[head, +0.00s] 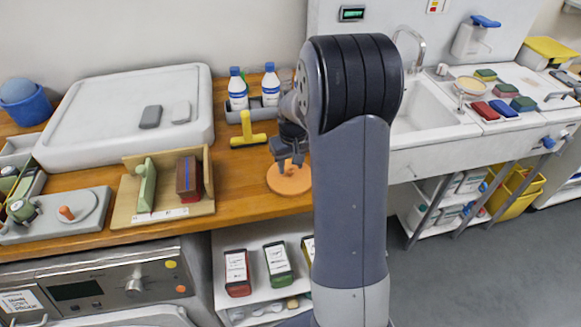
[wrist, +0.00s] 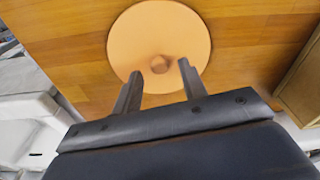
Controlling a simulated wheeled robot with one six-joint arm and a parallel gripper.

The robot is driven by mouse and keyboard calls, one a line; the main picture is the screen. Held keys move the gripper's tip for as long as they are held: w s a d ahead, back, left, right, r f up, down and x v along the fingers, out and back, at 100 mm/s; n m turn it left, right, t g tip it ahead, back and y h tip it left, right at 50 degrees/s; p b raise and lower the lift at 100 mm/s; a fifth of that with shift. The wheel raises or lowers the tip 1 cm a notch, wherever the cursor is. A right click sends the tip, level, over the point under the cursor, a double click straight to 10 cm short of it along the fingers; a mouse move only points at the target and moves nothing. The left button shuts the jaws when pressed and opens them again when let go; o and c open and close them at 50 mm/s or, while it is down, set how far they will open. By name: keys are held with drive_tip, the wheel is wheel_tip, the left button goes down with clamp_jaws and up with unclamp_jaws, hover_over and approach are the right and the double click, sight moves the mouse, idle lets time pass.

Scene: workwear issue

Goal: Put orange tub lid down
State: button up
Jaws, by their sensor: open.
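The orange tub lid (head: 289,183) is a flat round disc with a small knob. It lies flat on the wooden worktop near the front edge. In the wrist view the lid (wrist: 150,25) shows from above with its knob near the middle. My gripper (head: 291,167) is just above the lid. In the wrist view my gripper (wrist: 158,72) is open, its two fingers apart on either side of the knob. I cannot tell whether the fingers touch the lid.
The sink (head: 425,117) is to the right. Bare worktop (head: 238,180) lies just left of the lid.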

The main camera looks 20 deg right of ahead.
sight(293, 180)
wheel_tip(293, 180, up, 10)
drive_tip(key=s, duration=0.1)
drive_tip(key=shift+s+r+b, duration=0.15)
drive_tip(key=shift+b, duration=0.2)
drive_tip(key=f, duration=0.4)
drive_tip(key=w+f, duration=0.1)
drive_tip(key=f, duration=0.3)
drive_tip(key=f+p, duration=0.1)
drive_tip(key=f, duration=0.3)
drive_tip(key=shift+w, duration=0.25)
wheel_tip(293, 180, up, 2)
drive_tip(key=shift+r, duration=0.8)
drive_tip(key=shift+f, duration=0.1)
